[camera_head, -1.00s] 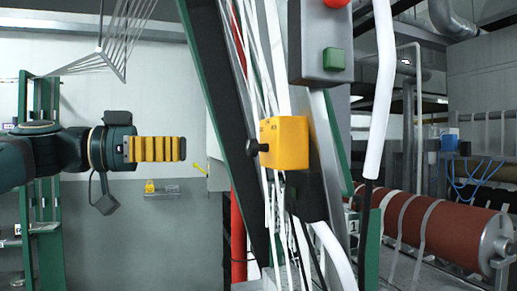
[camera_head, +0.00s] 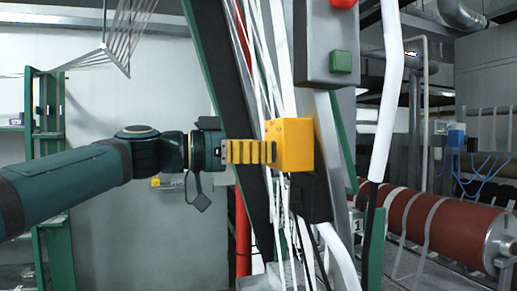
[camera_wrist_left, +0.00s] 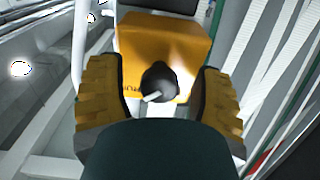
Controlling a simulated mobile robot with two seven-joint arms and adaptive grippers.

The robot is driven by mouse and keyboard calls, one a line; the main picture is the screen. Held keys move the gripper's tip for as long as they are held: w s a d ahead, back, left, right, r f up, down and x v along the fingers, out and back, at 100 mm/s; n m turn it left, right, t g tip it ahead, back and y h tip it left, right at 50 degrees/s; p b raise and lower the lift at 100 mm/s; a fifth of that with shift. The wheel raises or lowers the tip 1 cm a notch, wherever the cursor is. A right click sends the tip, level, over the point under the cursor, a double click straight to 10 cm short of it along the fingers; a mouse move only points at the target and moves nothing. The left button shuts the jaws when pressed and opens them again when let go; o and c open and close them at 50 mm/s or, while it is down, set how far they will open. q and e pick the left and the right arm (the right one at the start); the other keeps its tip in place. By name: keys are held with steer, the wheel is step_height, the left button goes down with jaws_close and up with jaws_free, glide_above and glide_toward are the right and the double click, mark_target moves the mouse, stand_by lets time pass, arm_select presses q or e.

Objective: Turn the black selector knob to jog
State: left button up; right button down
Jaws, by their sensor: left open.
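The yellow selector box (camera_head: 295,146) is fixed on the slanted machine frame in the middle of the head view. It also shows in the left wrist view (camera_wrist_left: 165,35). Its black knob (camera_wrist_left: 158,78), with a pale pointer mark, sticks out towards my left gripper. My left gripper (camera_head: 270,152) is open, with ribbed yellow fingers level with the box's left face. In the left wrist view the fingers (camera_wrist_left: 157,72) stand either side of the knob, with gaps visible. My right gripper is not in view.
A grey control box with a green button (camera_head: 341,61) and a red button (camera_head: 343,3) stands above right of the yellow box. White webbing strands (camera_head: 275,75) run close behind the gripper. A red roller (camera_head: 440,222) lies at right.

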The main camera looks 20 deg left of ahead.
arm_select(q)
jaws_close()
